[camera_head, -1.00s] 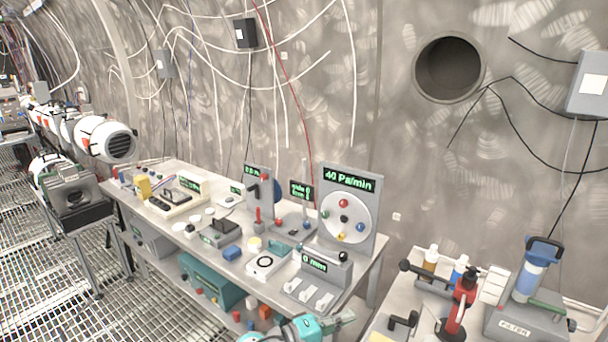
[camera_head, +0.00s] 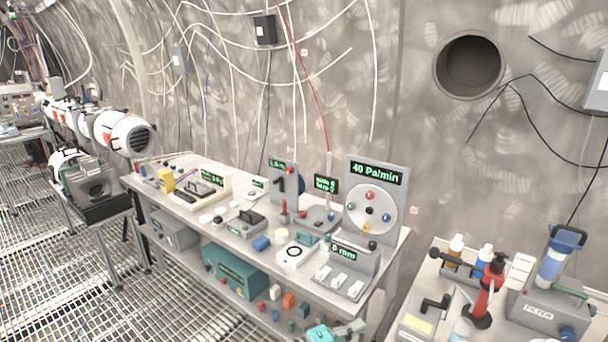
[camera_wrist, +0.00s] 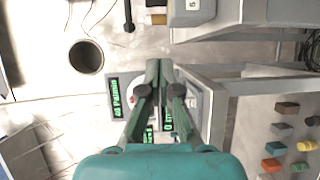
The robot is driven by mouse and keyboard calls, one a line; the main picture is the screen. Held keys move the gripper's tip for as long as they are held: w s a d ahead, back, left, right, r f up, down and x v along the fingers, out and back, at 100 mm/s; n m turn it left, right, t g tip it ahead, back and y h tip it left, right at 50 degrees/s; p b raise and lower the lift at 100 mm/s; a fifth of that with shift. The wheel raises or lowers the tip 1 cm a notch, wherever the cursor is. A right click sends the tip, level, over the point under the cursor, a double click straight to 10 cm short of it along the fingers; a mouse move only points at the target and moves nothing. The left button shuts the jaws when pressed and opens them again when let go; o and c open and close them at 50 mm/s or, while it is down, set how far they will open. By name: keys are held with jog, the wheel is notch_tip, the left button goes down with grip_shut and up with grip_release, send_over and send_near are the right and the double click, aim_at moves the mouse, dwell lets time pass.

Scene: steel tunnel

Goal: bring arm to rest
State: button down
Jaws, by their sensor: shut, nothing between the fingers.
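My gripper (camera_wrist: 160,66) shows in the wrist view with its two green fingers together and nothing between them. It points over the workbench, with the panel reading "40 Pa/min" (camera_wrist: 115,97) beside and below the fingers in that picture. In the head view only a teal and grey part of my arm shows at the bottom edge, in front of the bench (camera_head: 395,262). The gripper's fingertips are not clearly seen there. I cannot tell how far the fingers are from the bench.
The bench carries a dial panel (camera_head: 373,205), a switch box (camera_head: 345,272) and several small devices. Grated floor (camera_head: 170,305) lies open at the left.

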jog(key=s+d+f+n+t+y, duration=0.2)
jog(key=s+d+f+y, duration=0.15)
jog(key=f, duration=0.65)
jog(key=s+d+f+n+t+y, duration=0.15)
jog(key=s+f+y, duration=0.25)
jog(key=s+f, duration=0.45)
jog(key=s+d+f+g+y, duration=0.1)
jog(key=s+d+f+y, duration=0.3)
jog(key=s, duration=0.7)
jog(key=s+a+r+m+t+y, duration=0.1)
jog(key=s+r+m+y, duration=0.1)
jog(key=s, duration=0.6)
jog(key=s+a+r+m+t+y, duration=0.1)
jog(key=s+a+r+y, duration=0.15)
jog(key=s, duration=0.55)
jog(key=s+r+m+t, duration=0.1)
jog(key=s+r+m, duration=0.2)
jog(key=s+r, duration=0.2)
jog(key=s+d+r+m+t, duration=0.1)
jog(key=s+r+m, duration=0.2)
jog(key=r, duration=0.9)
jog(key=shift+s, duration=1.15)
jog(key=shift+t, duration=0.25)
